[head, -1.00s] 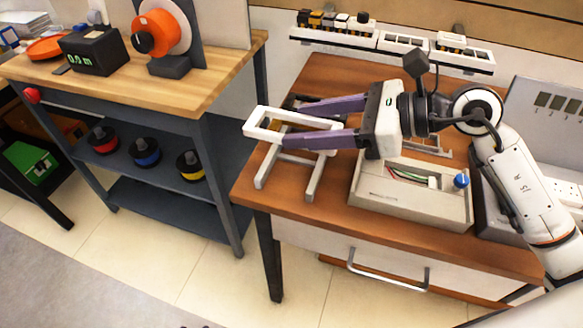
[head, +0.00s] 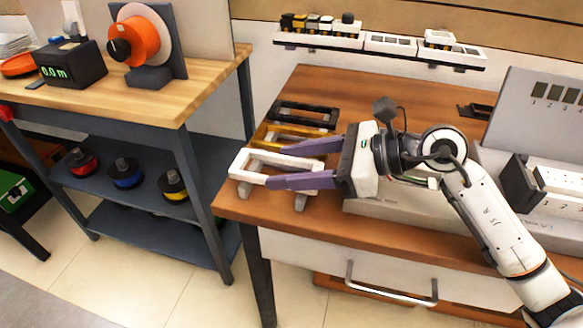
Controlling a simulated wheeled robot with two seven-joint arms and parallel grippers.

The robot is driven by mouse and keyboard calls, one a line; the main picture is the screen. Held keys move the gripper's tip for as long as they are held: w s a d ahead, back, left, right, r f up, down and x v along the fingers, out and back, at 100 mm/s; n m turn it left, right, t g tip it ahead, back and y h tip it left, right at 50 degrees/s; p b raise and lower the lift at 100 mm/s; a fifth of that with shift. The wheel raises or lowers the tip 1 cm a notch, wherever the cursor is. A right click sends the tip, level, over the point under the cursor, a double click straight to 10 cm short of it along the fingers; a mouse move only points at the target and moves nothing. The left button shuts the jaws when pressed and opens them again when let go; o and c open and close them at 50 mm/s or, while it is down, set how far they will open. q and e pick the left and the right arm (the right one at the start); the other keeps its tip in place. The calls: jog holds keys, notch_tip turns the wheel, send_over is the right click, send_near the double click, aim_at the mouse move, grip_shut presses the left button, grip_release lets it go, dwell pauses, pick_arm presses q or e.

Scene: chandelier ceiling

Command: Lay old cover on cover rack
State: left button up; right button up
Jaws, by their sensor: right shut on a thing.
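My right gripper (head: 279,167) is shut on a white rectangular cover frame (head: 245,159). Its purple fingers lie along the two long sides of the frame. The cover is level, at the front end of the grey cover rack (head: 302,201), whose front rail ends show below it. I cannot tell whether the cover rests on the rails or is just above them. A gold cover (head: 272,132) and a black cover (head: 304,111) lie behind it on the rack. The gripper hides part of the gold one. My left gripper is not in view.
A grey box (head: 400,211) stands right of the rack, partly under my right arm. A grey panel with numbered slots (head: 545,115) is farther right. A wall shelf (head: 375,53) holds small parts. A workbench (head: 200,88) with an orange reel (head: 137,42) stands left across a gap.

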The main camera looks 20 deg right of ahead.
pick_arm(q)
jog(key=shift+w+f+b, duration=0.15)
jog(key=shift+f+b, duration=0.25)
jog(key=shift+b, duration=0.2)
pick_arm(e)
jog(key=shift+f, duration=0.55)
jog(key=o, duration=1)
jog(key=shift+r, duration=0.1)
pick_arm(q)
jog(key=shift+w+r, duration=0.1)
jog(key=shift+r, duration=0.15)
pick_arm(e)
jog(key=shift+o, duration=0.2)
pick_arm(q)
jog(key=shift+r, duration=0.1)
pick_arm(e)
jog(key=shift+r, duration=0.1)
jog(key=shift+r+p, duration=0.25)
jog(key=shift+p, duration=0.15)
jog(key=shift+r+p, duration=0.5)
jog(key=v, duration=0.3)
jog(key=b+v, duration=0.1)
jog(key=v, duration=0.7)
jog(key=shift+f, duration=0.4)
jog(key=shift+s+d+r, duration=0.2)
jog(key=shift+s+d, duration=0.1)
jog(key=shift+d, duration=0.05)
